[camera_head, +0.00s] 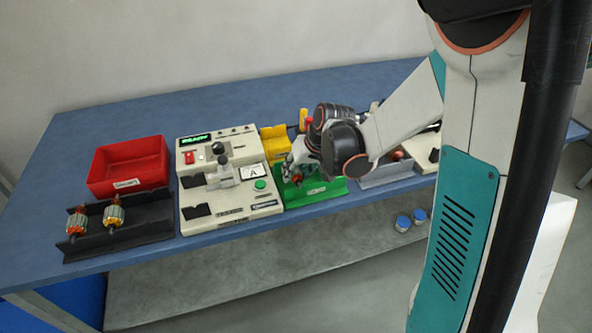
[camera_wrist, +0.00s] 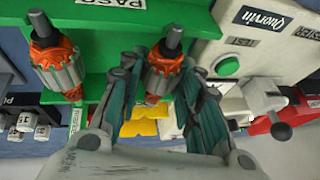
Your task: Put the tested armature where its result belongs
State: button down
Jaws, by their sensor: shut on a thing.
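My gripper (camera_head: 298,167) is low over the green tray (camera_head: 318,191), beside the tester. In the wrist view its two fingers (camera_wrist: 160,76) are closed around an armature (camera_wrist: 164,72) with a copper winding and grey shaft. This armature is at the tester-side end of the green tray (camera_wrist: 105,40), whose label reads PASS upside down. Whether it rests in the tray or hangs just above it I cannot tell. A second armature (camera_wrist: 57,66) lies in the same tray beside it. The tester (camera_head: 232,205) has an empty-looking cradle and a lit green display that seems to read READY.
A red bin (camera_head: 128,166) stands at the back left. A black rack (camera_head: 145,222) in front of it holds two armatures. A yellow bin (camera_head: 274,146) is behind the green tray. A grey tray (camera_head: 385,176) is to its right, partly behind my arm.

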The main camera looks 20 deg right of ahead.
jog(key=shift+f, duration=0.25)
dwell(0.4)
jog(key=c, duration=1.1)
grip_release()
jog(key=shift+o, duration=0.2)
jog(key=v, duration=1.2)
jog(key=shift+s+a+r, duration=0.1)
